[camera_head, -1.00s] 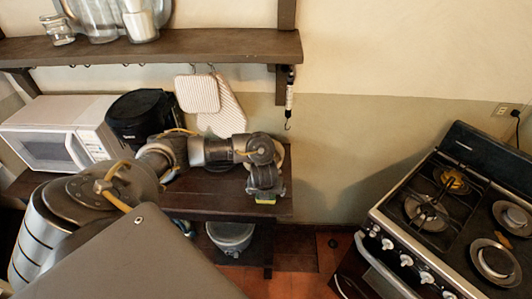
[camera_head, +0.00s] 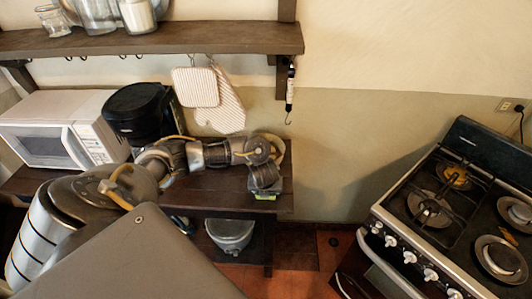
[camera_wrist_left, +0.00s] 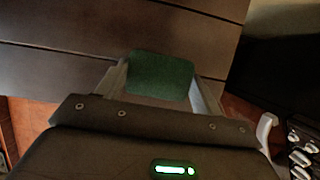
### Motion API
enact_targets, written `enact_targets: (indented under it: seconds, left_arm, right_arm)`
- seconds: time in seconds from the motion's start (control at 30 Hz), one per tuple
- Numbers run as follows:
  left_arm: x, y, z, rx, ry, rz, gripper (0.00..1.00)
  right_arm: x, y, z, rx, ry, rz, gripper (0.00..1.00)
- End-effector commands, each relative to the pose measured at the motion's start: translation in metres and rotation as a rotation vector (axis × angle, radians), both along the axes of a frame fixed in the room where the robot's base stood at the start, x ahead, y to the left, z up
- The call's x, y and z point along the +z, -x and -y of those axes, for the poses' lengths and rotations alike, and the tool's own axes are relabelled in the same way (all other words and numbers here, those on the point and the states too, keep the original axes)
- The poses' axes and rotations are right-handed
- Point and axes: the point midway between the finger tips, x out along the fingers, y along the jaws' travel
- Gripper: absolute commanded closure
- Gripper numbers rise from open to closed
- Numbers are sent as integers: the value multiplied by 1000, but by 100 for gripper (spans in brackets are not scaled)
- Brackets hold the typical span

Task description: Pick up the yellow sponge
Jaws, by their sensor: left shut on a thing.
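My left gripper (camera_wrist_left: 160,85) is shut on the sponge (camera_wrist_left: 161,72), with one finger at each side of it. In the left wrist view the sponge shows a dark green face; I see no yellow on it there. It is over the dark wooden table, and I cannot tell whether it touches the wood. In the head view my left gripper (camera_head: 266,188) is at the table's right end, near its front edge. My right gripper is not in view.
The dark wooden table (camera_head: 218,196) bears a white microwave (camera_head: 88,143) and a black appliance (camera_head: 140,112) at left. Pot holders (camera_head: 222,108) hang below the wall shelf (camera_head: 200,38). A stove (camera_head: 400,236) stands at right, past a floor gap. A pot (camera_head: 232,233) sits underneath.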

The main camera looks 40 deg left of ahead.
Motion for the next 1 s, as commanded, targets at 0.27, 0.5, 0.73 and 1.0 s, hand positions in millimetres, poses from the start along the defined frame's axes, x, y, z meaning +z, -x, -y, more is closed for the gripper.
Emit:
enact_targets:
  seconds: [0.27, 0.5, 0.73, 1.0]
  left_arm:
    - [0, 0, 0, 0, 0, 0, 54]
    - [15, -1, 1, -2, 1, 1, 54]
    - [63, 7, 14, -6, -2, 2, 54]
    - [96, 28, 53, -13, 1, 7, 54]
  right_arm:
    - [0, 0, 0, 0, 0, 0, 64]
    - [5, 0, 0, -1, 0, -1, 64]
    - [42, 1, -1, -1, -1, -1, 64]
    - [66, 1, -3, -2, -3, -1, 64]
